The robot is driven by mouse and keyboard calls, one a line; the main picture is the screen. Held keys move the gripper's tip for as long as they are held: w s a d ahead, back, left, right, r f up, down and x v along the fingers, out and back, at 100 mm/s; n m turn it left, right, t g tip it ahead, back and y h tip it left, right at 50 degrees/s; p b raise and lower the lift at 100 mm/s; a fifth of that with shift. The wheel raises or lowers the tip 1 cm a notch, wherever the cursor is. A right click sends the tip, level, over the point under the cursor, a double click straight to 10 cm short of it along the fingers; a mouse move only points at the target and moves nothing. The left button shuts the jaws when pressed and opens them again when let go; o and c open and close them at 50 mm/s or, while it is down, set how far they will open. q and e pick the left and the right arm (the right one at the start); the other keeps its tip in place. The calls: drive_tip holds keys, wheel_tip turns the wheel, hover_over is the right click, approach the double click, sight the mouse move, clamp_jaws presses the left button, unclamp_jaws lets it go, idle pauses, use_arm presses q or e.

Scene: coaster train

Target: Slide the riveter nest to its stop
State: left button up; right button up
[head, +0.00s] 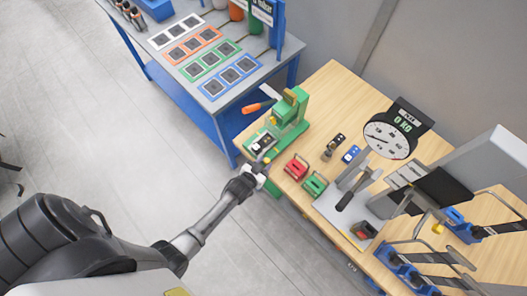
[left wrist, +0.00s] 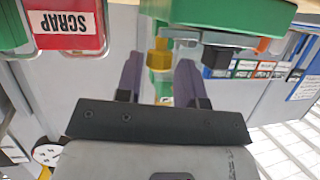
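The green riveter (head: 291,107) stands at the left end of the wooden bench, with an orange-handled lever. Its nest (head: 262,143), a small grey and dark plate, sits low at the riveter's front. My left gripper (head: 264,166) is just in front of the nest, at the bench edge. In the left wrist view my left gripper (left wrist: 158,78) has its two fingers apart. A yellow knob (left wrist: 158,56) shows between and just beyond the fingertips; I cannot tell whether they touch it. The riveter's green body (left wrist: 215,14) shows above. My right gripper is not in view.
A red bin (head: 296,168) and a green bin (head: 315,184) stand close to the right of my left gripper. A dial scale (head: 390,136) stands farther right. A blue-framed table (head: 215,85) with coloured trays is behind left. Open floor lies in front.

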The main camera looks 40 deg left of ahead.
use_arm(q)
drive_tip(key=shift+o, duration=0.7)
drive_tip(key=shift+s+f, duration=0.1)
drive_tip(key=shift+o, duration=0.9)
drive_tip(key=a+v, duration=0.1)
drive_tip(key=v, duration=1.2)
drive_tip(key=shift+s+d+r+b, duration=0.3)
drive_tip(key=shift+d+b, duration=0.1)
drive_tip(key=shift+d, duration=0.1)
